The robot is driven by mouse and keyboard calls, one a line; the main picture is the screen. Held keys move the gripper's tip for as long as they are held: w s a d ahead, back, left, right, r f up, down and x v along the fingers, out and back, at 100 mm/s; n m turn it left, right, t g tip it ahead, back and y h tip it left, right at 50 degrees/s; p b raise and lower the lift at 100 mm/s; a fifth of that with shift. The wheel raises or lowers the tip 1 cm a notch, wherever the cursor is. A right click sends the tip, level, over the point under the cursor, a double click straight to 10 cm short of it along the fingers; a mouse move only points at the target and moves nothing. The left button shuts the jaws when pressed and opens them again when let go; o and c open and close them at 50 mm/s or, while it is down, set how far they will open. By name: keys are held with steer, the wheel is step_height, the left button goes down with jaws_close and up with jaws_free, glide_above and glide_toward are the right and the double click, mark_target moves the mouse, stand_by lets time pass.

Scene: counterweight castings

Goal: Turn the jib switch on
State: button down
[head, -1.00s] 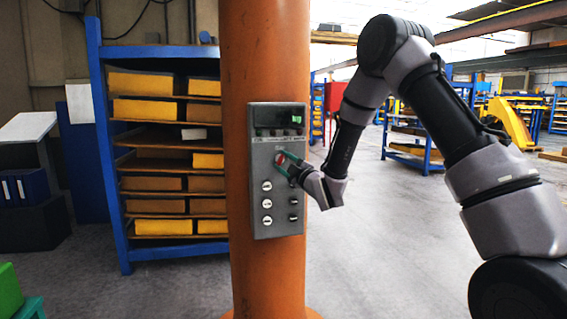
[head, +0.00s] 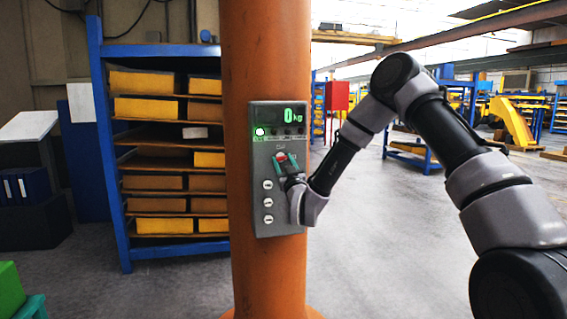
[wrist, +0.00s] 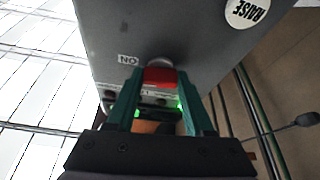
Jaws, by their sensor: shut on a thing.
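The jib control box (head: 262,215) is a grey panel on the orange column. Its display (head: 294,114) is lit and reads 0 kg in green, and a green lamp (head: 260,132) glows at its left. The switch (head: 281,157) has a red part in the upper middle of the panel. My gripper (head: 287,162) is at the switch, its green fingers on either side of it. In the wrist view the red switch part (wrist: 160,76) sits between my gripper's fingertips (wrist: 159,82), close to an "ON" label (wrist: 128,60). The fingers are shut on it.
The orange column (head: 265,60) stands in the middle. A blue shelf rack (head: 108,150) with yellow boxes is behind it at left. White round labels run down the panel; one reads "RAISE" in the wrist view (wrist: 247,11). Open floor (head: 390,260) lies at right.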

steer(key=shift+f+m+t+h, duration=0.1)
steer(key=shift+m+t+h, duration=0.2)
steer(key=shift+m+h, duration=0.65)
steer(key=shift+m+y, duration=0.25)
steer(key=shift+m, duration=0.2)
steer(key=shift+c, duration=1.4)
jaws_free()
steer(key=shift+s, duration=0.1)
steer(key=v, duration=1)
steer(key=shift+s, duration=0.3)
steer(key=shift+f, duration=0.1)
